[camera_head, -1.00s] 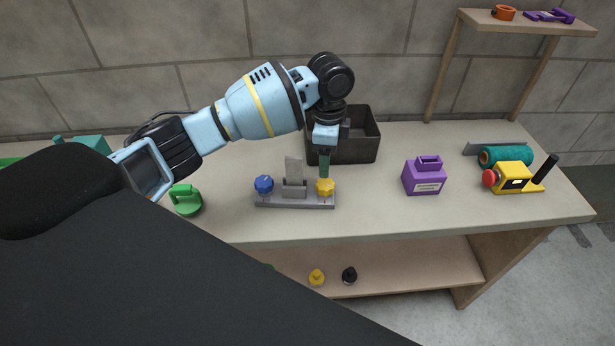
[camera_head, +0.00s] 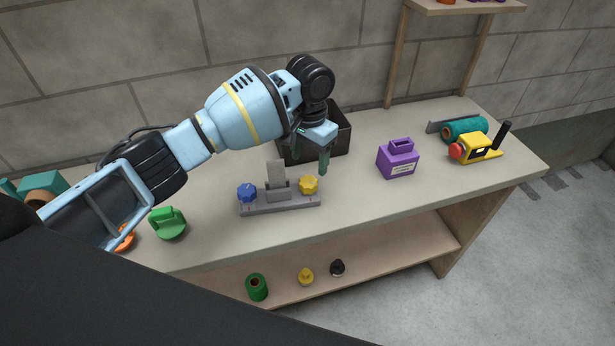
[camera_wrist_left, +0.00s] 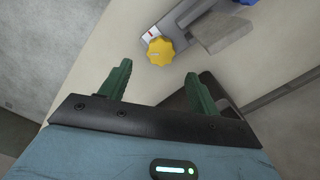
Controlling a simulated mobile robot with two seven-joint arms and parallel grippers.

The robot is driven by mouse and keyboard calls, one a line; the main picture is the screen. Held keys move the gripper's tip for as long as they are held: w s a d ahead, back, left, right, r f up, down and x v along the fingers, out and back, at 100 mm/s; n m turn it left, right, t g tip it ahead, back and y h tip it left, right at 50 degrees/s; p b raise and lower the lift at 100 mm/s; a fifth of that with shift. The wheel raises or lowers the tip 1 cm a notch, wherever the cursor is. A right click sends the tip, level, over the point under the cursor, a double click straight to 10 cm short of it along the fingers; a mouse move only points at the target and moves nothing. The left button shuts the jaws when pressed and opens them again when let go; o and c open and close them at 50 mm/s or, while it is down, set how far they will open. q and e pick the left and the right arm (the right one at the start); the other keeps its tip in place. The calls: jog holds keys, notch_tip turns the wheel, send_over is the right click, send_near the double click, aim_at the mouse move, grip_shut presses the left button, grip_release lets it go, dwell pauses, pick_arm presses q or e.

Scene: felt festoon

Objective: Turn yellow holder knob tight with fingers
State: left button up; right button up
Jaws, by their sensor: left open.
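The yellow knob (camera_head: 308,184) sits at the right end of a grey holder base (camera_head: 283,204) on the bench. A blue knob (camera_head: 247,192) sits at the holder's left end, and a grey upright block (camera_head: 277,182) stands between them. My left gripper (camera_head: 310,160) is open and empty, above and just behind the yellow knob, apart from it. In the left wrist view the yellow knob (camera_wrist_left: 160,51) lies beyond and between the two green fingertips (camera_wrist_left: 158,75). Part of the blue knob shows at that view's top edge. My right gripper is not in view.
A dark open bin (camera_head: 335,142) stands behind the gripper. A purple box (camera_head: 398,158), a yellow tool (camera_head: 478,148) and a teal roll (camera_head: 465,129) are to the right. A green object (camera_head: 168,222) is at left.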

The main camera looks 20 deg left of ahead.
aim_at(308, 181)
pick_arm(q)
notch_tip(308, 181, down, 5)
jog(key=shift+s+a+f, duration=0.1)
jog(key=shift+f, duration=0.9)
jog(key=c, duration=1)
